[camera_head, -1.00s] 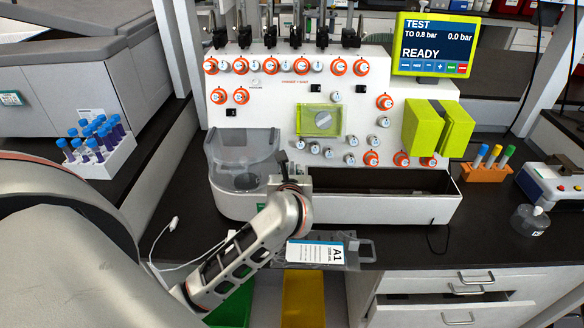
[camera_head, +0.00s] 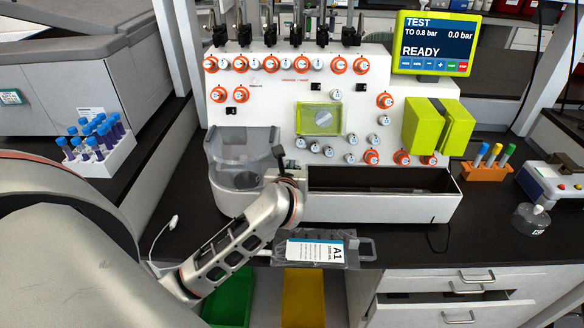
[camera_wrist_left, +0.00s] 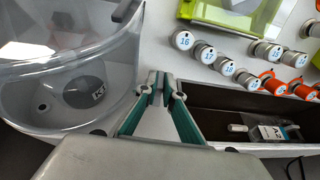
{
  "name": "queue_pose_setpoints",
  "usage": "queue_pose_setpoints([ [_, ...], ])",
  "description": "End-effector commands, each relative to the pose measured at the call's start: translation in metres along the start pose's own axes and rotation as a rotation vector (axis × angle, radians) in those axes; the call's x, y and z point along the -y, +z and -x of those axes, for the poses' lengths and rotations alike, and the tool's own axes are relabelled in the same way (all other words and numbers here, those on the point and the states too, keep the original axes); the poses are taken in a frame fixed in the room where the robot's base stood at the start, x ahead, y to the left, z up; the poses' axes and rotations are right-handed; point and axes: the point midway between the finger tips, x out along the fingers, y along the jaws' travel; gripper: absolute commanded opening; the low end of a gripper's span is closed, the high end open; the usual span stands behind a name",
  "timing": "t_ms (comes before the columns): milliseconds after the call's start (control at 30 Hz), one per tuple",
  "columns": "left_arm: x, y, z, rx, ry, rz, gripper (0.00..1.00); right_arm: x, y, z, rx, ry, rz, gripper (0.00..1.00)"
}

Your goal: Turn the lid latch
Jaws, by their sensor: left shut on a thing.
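The clear rounded lid (camera_head: 262,145) stands over the chamber at the left of the white cell processor; it also shows in the left wrist view (camera_wrist_left: 70,65). A small dark lever (camera_head: 278,155), which looks like the lid latch, stands near the lid's right edge; its dark end shows at the top of the left wrist view (camera_wrist_left: 126,10). My left gripper (camera_head: 284,172) is at this edge, beside the open trough. Its fingers (camera_wrist_left: 166,84) are close together, shut on what looks like the latch. The exact contact is hidden. My right gripper is in neither view.
Orange-ringed knobs (camera_head: 361,65) and a green-framed window (camera_head: 320,119) cover the panel. A dark trough (camera_head: 380,180) lies right of the gripper. A labelled bag (camera_head: 314,251) lies below, at the bench edge. A tube rack (camera_head: 110,157) stands left.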

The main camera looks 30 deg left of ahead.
Motion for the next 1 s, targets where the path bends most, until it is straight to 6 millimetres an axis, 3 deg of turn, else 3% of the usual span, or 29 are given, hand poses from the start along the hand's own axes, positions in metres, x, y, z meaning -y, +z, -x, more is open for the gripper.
queue_pose_setpoints([
  [333, -0.0040, -0.0001, -0.0006, 0.003, -0.165, -0.073, 0.00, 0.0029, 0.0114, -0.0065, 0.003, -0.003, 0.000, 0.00],
  [733, -0.0030, 0.0013, 0.0004, 0.004, -0.184, -0.078, 0.00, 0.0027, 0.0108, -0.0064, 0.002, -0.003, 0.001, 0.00],
  [767, -0.0030, 0.0013, 0.0004, 0.004, -0.184, -0.078, 0.15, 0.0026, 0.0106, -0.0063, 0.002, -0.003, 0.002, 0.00],
  [1000, -0.0029, 0.0010, 0.0004, 0.003, -0.183, -0.077, 0.15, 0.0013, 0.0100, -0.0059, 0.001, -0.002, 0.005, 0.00],
])
